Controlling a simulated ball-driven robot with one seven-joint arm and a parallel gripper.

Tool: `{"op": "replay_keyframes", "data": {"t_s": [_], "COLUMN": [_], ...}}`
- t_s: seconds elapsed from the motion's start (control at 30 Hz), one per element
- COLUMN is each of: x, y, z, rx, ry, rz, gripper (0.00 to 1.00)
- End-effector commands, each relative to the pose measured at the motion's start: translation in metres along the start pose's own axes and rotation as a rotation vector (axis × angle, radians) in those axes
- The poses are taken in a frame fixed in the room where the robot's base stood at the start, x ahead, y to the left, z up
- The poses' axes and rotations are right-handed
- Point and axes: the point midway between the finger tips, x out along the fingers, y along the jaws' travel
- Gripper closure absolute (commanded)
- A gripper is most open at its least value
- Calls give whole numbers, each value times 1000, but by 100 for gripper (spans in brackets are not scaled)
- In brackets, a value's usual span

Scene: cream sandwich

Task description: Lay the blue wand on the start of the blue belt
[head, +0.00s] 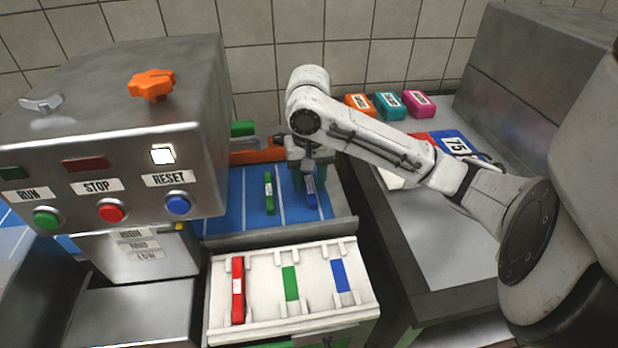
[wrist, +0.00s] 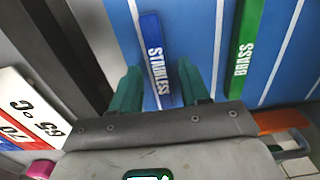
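My gripper (head: 309,184) is low over the belt at the wand's far end. In the wrist view its two green fingers (wrist: 158,90) stand on either side of the wand. The green wand (head: 269,194), labelled BRASS in the wrist view (wrist: 243,52), lies on the belt to the left, roughly parallel and apart.
A white rack (head: 262,290) in front holds a red wand (head: 238,288); its other slots show green and blue marks. A metal control box (head: 120,110) with buttons stands left. A side table (head: 440,262) on the right carries several coloured blocks at the back.

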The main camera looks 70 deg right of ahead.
Motion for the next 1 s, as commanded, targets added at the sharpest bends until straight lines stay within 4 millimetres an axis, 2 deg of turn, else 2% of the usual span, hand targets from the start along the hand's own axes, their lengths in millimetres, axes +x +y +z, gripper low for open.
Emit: {"op": "replay_keyframes", "data": {"t_s": [0.23,0.37,0.8,1.0], "x": [0,-9,-87,-105], "y": [0,0,0,0], "z": [0,-1,-1,0], "rx": [0,0,0,0], "ry": [0,3,3,1], "rz": [0,1,1,1], "gripper": [52,52,52,52]}}
